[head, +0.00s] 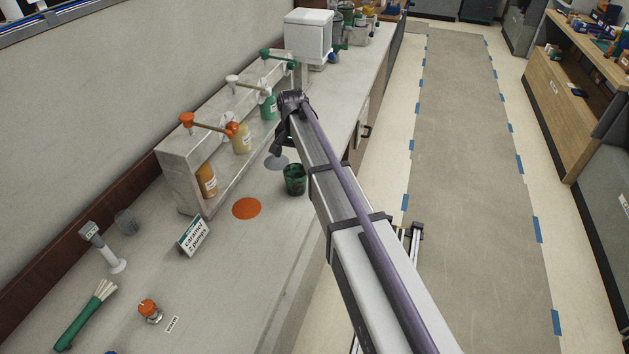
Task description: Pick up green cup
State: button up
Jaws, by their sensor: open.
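The green cup (294,186) is a dark green, see-through tumbler standing upright on the counter, left of my arm. It looks empty, though its inside is dark. My gripper (279,149) is a small dark shape hanging at the far end of my arm, above and behind the cup in the picture. It is apart from the cup and holds nothing that I can see. My arm partly hides it, and its fingers are hard to make out.
A pump rack (185,160) with orange, white and green pumps stands behind the cup. An orange disc (246,208) and a grey disc (276,162) lie on the counter. A caramel sign (193,235) stands nearer. A white machine (308,37) stands at the far end.

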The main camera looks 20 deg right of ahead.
aim_at(296, 181)
notch_tip(296, 181, down, 11)
jog(key=b, duration=1)
jog(key=shift+w, duration=0.15)
jog(key=shift+r, duration=0.3)
jog(key=shift+c, duration=0.2)
jog(key=c, duration=0.9)
jog(key=shift+p, duration=0.3)
jog(key=shift+c, duration=0.2)
